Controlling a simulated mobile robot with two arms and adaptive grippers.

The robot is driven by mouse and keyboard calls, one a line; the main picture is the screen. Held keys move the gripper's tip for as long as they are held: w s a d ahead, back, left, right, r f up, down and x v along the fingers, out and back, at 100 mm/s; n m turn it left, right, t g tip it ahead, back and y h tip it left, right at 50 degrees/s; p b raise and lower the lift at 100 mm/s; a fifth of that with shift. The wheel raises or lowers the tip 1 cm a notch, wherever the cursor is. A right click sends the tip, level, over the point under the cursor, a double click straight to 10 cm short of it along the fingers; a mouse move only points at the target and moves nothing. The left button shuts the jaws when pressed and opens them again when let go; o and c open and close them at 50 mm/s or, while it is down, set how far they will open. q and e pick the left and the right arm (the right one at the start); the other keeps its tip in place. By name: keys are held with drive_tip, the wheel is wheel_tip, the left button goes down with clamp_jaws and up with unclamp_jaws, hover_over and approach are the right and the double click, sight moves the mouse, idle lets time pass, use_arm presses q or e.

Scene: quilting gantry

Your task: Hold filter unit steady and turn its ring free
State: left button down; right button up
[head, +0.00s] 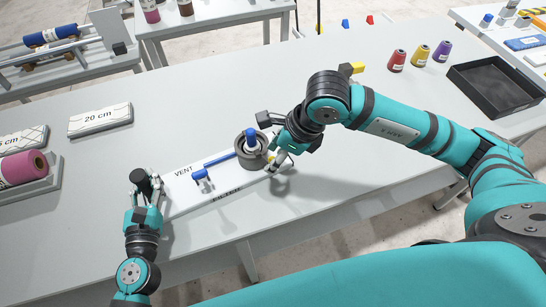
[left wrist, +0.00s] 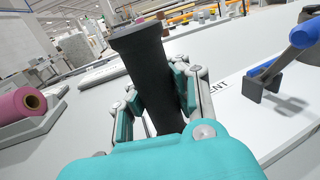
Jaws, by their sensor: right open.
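A white board (head: 180,205) marked VENT and FILTER lies near the table's front edge. Toward its right end sits a round dark grey ring-shaped part (head: 240,147) with a blue knob (head: 251,139) standing in its middle. A blue bar (head: 219,159) runs left from it to a small blue clip-like piece (head: 201,175). My left gripper (head: 147,189) is shut on an upright black post (left wrist: 150,75) at the board's left end; its finger pads press from both sides. My right gripper (head: 271,146) is open beside the ring, at its right, and partly hides it. Whether it touches the ring cannot be told.
A 20 cm block (head: 100,119) and a pink roll (head: 18,169) lie at the left. Red (head: 397,60), yellow (head: 420,54) and purple (head: 442,51) spools and a black tray (head: 499,86) stand at back right. The table behind the board is mostly clear.

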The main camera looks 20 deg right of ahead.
drive_tip(key=shift+x, duration=1)
clamp_jaws()
